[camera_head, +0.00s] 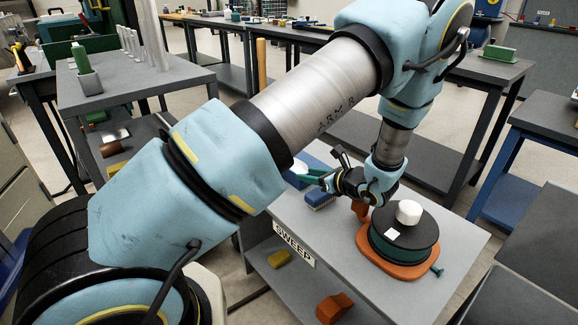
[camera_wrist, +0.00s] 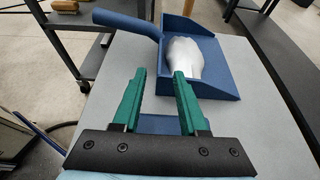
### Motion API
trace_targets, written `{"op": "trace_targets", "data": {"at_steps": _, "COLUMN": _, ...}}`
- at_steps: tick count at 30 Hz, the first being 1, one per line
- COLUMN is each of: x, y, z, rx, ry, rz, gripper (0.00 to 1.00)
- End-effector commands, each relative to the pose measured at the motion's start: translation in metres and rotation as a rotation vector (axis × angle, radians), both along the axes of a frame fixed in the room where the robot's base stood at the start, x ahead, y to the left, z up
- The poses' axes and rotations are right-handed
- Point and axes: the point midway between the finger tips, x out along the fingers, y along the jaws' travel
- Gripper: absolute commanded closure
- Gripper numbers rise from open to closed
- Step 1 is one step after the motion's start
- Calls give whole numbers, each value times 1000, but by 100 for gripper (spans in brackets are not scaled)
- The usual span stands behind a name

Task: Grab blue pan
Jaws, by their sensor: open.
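The blue pan (camera_wrist: 222,86), a dustpan, lies on the grey table with its handle (camera_wrist: 125,22) pointing to the upper left in the wrist view. A rounded white thing (camera_wrist: 184,58) sits in it. In the head view the blue pan (camera_head: 287,178) is mostly hidden behind my arm. My gripper (camera_wrist: 158,75) is open, with its two green fingers apart and nothing held between them. The fingertips are just short of the pan in the wrist view. In the head view my gripper (camera_head: 318,177) is over the table's far left part. I cannot tell its exact height.
A blue block-like thing (camera_head: 319,201) lies below my gripper. A SWEEP sign (camera_head: 294,244) marks the table's edge. Other tables stand around.

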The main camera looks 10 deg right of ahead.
Motion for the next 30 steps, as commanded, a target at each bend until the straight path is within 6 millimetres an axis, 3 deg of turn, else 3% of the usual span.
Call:
{"op": "trace_targets", "data": {"at_steps": 8, "x": 18, "y": 9, "z": -8, "rx": 1, "ry": -1, "rz": 3, "gripper": 57}}
{"op": "trace_targets", "data": {"at_steps": 18, "x": 59, "y": 28, "z": -26, "rx": -1, "ry": -1, "rz": 3, "gripper": 57}}
{"op": "trace_targets", "data": {"at_steps": 27, "x": 63, "y": 30, "z": -29, "rx": -1, "ry": 0, "rz": 0, "gripper": 57}}
{"op": "trace_targets", "data": {"at_steps": 30, "x": 63, "y": 30, "z": -29, "rx": -1, "ry": 0, "rz": 0, "gripper": 68}}
